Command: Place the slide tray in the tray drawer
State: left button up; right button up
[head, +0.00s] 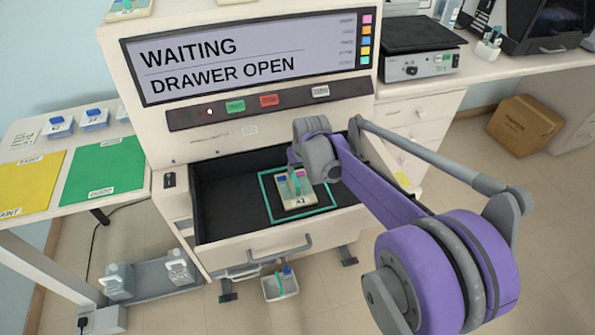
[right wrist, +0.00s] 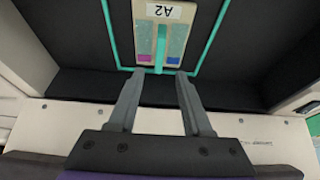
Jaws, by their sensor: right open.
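The slide tray (head: 298,201), pale with a teal handle and a label that reads A2 in the right wrist view (right wrist: 163,12), lies in the open tray drawer (head: 225,205). It sits inside the teal outline on the drawer's black floor, slightly askew to it in the head view. My right gripper (head: 293,164) is over the back of the tray. In the right wrist view its two fingers (right wrist: 160,73) are apart, with the end of the teal handle just beyond and between the tips, and nothing is held. My left gripper is not in view.
The stainer's screen (head: 250,58) reads "WAITING" and "DRAWER OPEN". The drawer front with its grey handle (head: 268,262) sticks out toward me. Green (head: 103,170) and yellow (head: 28,182) mats lie on the left table. A cardboard box (head: 525,125) stands on the floor at right.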

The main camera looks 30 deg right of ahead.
jog(key=shift+n, duration=0.6)
jog(key=s+a, duration=0.3)
jog(key=s, duration=0.1)
jog(key=s+a+r, duration=0.1)
jog(key=s+a, duration=0.2)
jog(key=s, duration=0.1)
jog(key=s+a+r, duration=0.1)
jog(key=s+a, duration=0.1)
jog(key=s, duration=0.2)
jog(key=shift+s+a+r, duration=0.2)
jog(key=shift+s+a, duration=0.2)
jog(key=s+a+f, duration=0.2)
jog(key=s, duration=0.5)
jog(key=s+a+f+n+y, duration=0.1)
jog(key=s+a+f, duration=0.1)
jog(key=s, duration=0.5)
jog(key=shift+a+f+t, duration=0.3)
jog(key=shift+a+t, duration=0.1)
jog(key=shift+a, duration=0.25)
jog(key=shift+w, duration=0.1)
